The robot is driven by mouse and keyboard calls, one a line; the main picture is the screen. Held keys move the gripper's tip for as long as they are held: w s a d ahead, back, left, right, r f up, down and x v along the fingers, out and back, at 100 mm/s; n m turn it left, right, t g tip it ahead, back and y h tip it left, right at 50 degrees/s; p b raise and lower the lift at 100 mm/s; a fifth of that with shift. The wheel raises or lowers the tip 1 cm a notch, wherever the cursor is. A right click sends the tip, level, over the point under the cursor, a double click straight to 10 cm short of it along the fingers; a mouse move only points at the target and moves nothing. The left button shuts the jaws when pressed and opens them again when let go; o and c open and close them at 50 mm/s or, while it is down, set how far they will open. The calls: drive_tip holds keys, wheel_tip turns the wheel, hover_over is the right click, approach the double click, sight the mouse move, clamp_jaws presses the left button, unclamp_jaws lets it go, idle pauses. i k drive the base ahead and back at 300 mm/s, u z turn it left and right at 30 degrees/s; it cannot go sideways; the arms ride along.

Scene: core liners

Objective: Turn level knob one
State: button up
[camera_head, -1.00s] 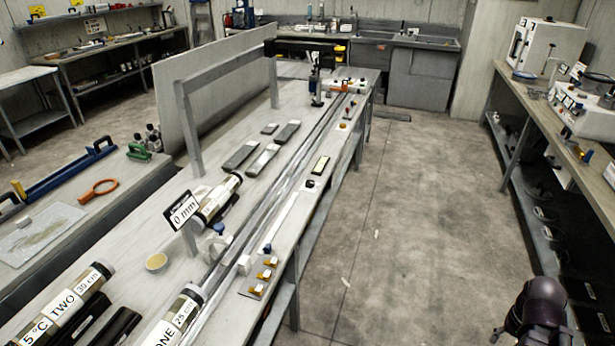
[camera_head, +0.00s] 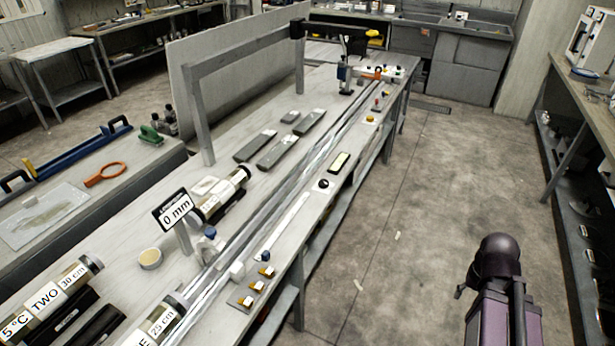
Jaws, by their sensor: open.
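Several small knobs sit along the long bench (camera_head: 225,297). A black round knob (camera_head: 323,184) and a yellow knob (camera_head: 370,119) are farther along that edge. I cannot tell which is level knob one. A display (camera_head: 174,211) reads "0 mm". My arm shows as a dark, purple-sided link at the lower right, over the aisle and apart from the bench. My gripper is not in view.
Tubes marked TWO, 30 cm (camera_head: 62,293) and 25 cm (camera_head: 165,318) lie on the near bench. The aisle floor (camera_head: 420,200) is mostly clear. A side bench (camera_head: 565,95) stands right.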

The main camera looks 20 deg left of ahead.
sight(323, 183)
drive_tip(key=u, duration=0.6)
drive_tip(key=i, duration=0.85)
drive_tip(key=u, duration=0.5)
